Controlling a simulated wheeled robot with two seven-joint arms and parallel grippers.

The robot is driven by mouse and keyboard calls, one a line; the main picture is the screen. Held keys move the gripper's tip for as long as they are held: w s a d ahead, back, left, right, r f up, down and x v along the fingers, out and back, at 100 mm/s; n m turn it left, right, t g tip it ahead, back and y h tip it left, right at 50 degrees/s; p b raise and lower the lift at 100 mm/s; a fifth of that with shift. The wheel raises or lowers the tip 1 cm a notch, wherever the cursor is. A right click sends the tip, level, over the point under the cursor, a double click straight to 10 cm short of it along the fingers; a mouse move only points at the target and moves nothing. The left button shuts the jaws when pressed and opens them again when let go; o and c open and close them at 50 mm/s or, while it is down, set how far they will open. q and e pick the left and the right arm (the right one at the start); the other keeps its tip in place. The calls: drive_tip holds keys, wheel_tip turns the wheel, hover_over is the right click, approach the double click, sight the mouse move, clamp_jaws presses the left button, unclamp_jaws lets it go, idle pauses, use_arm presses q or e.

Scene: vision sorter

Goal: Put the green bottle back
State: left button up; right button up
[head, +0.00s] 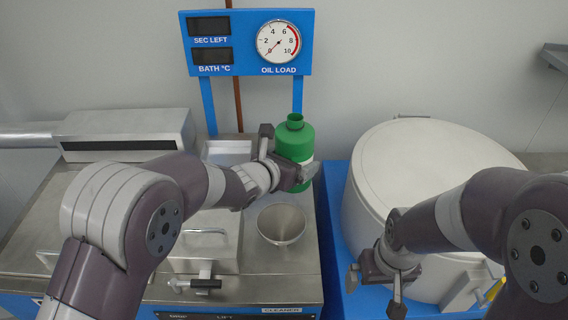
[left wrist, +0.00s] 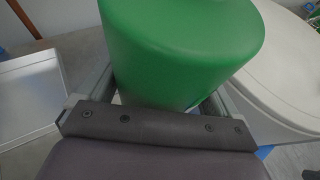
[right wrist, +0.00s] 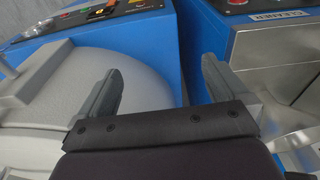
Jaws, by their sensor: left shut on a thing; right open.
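The green bottle (head: 295,139), with an open round neck and a pale label edge low down, stands upright at the back right of the steel worktop. My left gripper (head: 288,160) is shut on it from the near side, and its green body (left wrist: 180,50) fills the top middle of the left wrist view between the two fingers. I cannot tell whether the bottle's base, hidden behind the gripper, touches the worktop. My right gripper (head: 377,288) is open and empty, low in front of the white drum; its parted fingers (right wrist: 160,85) show in the right wrist view.
A steel funnel-like bowl (head: 281,224) sits on the worktop just in front of the bottle. The large white lidded drum (head: 430,160) stands to the right on a blue base. A blue gauge panel (head: 249,42) rises behind. A shallow steel tray (left wrist: 27,95) lies left of the bottle.

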use_arm(q)
drive_tip(key=w+a+f, duration=0.2)
drive_tip(key=w, duration=0.1)
drive_tip(key=shift+w+f+p, duration=0.2)
drive_tip(key=shift+f+p, duration=0.05)
drive_tip(key=shift+p, duration=0.1)
drive_tip(key=f, duration=0.3)
drive_tip(key=shift+s+a+f+p, duration=0.1)
drive_tip(key=shift+a+f+p, duration=0.15)
drive_tip(key=shift+p, duration=0.1)
drive_tip(key=shift+f, duration=0.45)
drive_tip(key=shift+f+b, duration=0.1)
drive_tip(key=shift+b, duration=0.2)
drive_tip(key=o, duration=1.6)
use_arm(e)
drive_tip(key=shift+w+d+r, duration=0.15)
drive_tip(key=shift+w+r, duration=0.1)
drive_tip(key=shift+r, duration=0.4)
drive_tip(key=shift+r, duration=0.1)
use_arm(q)
drive_tip(key=shift+r+p, duration=0.3)
drive_tip(key=shift+p, duration=0.15)
drive_tip(key=b+v, duration=0.1)
drive_tip(key=v, duration=1)
drive_tip(key=shift+s+a+b, duration=0.2)
drive_tip(key=shift+s+b, duration=0.15)
use_arm(e)
drive_tip(key=shift+f, duration=0.55)
